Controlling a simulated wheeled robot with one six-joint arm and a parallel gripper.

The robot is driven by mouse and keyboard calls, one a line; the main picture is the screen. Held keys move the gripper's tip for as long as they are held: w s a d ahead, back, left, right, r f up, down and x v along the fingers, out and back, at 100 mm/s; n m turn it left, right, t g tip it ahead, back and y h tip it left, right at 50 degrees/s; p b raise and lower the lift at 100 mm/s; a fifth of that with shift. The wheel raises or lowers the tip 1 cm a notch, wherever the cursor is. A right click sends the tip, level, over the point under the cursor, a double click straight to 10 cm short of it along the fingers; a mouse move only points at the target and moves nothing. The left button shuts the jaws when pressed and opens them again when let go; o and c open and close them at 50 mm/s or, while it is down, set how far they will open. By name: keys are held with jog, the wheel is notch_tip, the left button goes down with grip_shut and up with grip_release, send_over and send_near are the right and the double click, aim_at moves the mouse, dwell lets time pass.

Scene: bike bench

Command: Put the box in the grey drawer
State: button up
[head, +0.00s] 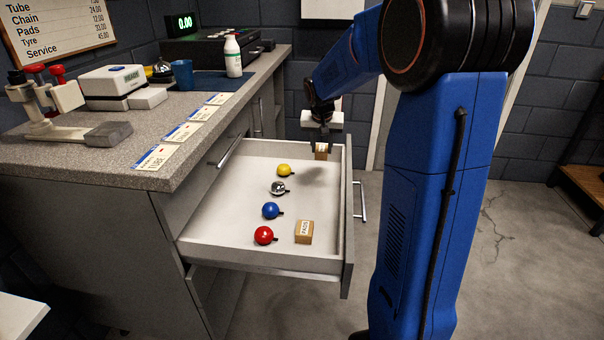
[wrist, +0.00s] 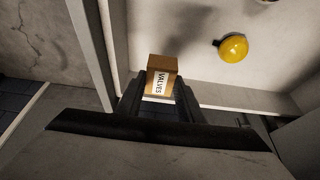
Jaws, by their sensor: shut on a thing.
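The grey drawer (head: 215,249) is pulled open below the bench top. My gripper (head: 320,151) is over the drawer's far right corner, shut on a small brown cardboard box (head: 320,155). In the wrist view the box (wrist: 163,66) sits between the two fingers and its white label reads VALVES. It looks held above the drawer floor, with a shadow below it. Another small brown box (head: 304,232), labelled PADS, lies in the near right part of the drawer.
A yellow bell (head: 284,170), a chrome bell (head: 278,188), a blue bell (head: 270,211) and a red bell (head: 264,235) stand in a row in the drawer. The drawer's left side and the floor around the far right are clear. Labelled cards (head: 160,157) line the bench edge. A white bottle (head: 233,56) stands behind.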

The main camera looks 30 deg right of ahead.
aim_at(321, 159)
jog(key=shift+f, duration=3.35)
jog(key=shift+f, duration=0.1)
jog(key=o, duration=1.1)
jog(key=v, duration=1.2)
jog(key=shift+s, duration=0.1)
